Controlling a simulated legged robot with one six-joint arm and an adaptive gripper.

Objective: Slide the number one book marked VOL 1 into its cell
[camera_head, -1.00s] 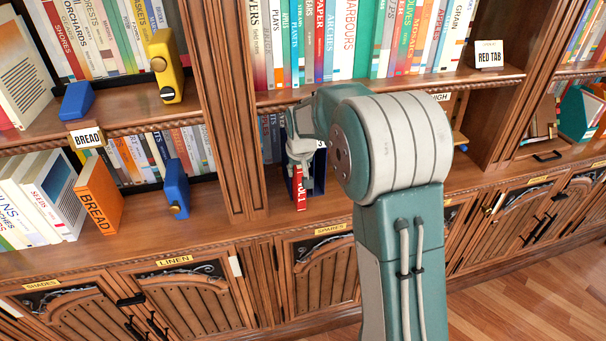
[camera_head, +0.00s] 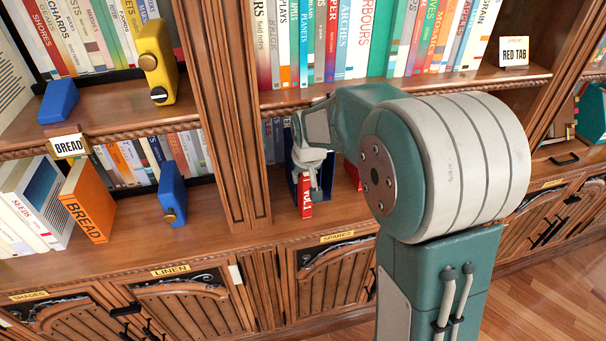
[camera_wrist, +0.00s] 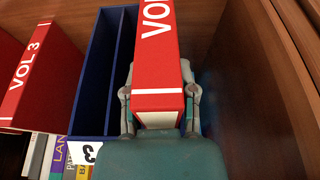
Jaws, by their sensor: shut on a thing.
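A red book marked VOL (camera_wrist: 158,60) is held between the two fingers of my gripper (camera_wrist: 158,98); its number is cut off in the wrist view. In the head view its red spine (camera_head: 305,196), with VOL 1 lettering, sticks out below my gripper (camera_head: 309,165). A dark blue divided holder (camera_wrist: 97,70) stands beside the book, with narrow empty slots showing. The book is at the holder's right side in the wrist view; how deep it sits is hidden.
A red VOL 3 book (camera_wrist: 42,75) stands left of the holder in the wrist view. A wooden upright (camera_wrist: 250,90) is close on the right. The lower shelf (camera_head: 262,222) is clear in front. A shelf board (camera_head: 420,85) runs above my gripper.

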